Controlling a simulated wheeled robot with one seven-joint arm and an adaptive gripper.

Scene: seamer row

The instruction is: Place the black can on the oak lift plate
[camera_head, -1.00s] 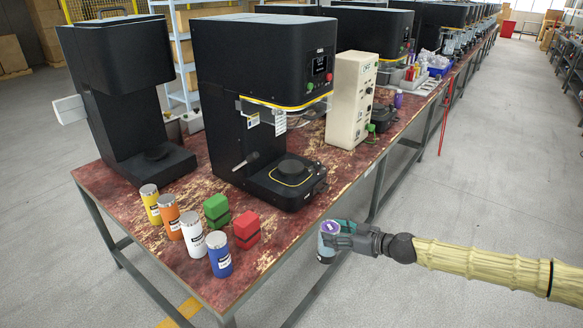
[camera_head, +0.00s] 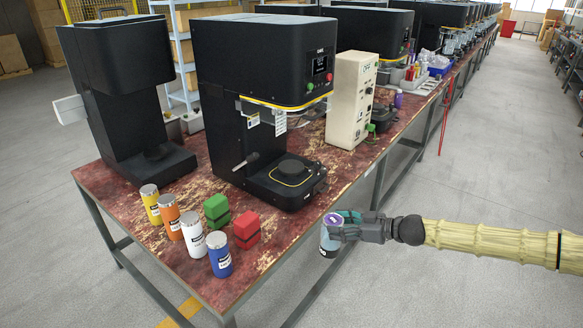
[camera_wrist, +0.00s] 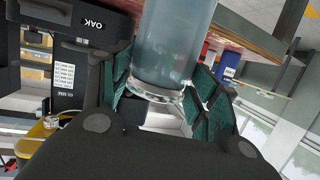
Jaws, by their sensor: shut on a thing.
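My gripper (camera_head: 345,228) is shut around a pale grey-blue, see-through-looking cylinder (camera_head: 328,244) with a purple-marked top. It holds it upright beyond the table's right edge, in front of the middle seamer. In the wrist view the cylinder (camera_wrist: 172,45) sits between the teal finger pads. I see no plainly black can. The middle black seamer (camera_head: 262,65) has a round dark lift plate (camera_head: 292,167) on its base, empty. In the wrist view a machine marked OAK (camera_wrist: 92,22) shows upside down at upper left; the plate is not clear there.
Yellow (camera_head: 150,204), orange (camera_head: 167,217), white (camera_head: 193,230) and blue (camera_head: 219,254) cans stand at the table's front. Green (camera_head: 217,210) and red (camera_head: 247,230) blocks sit beside them. A beige control box (camera_head: 350,100) stands right of the middle seamer.

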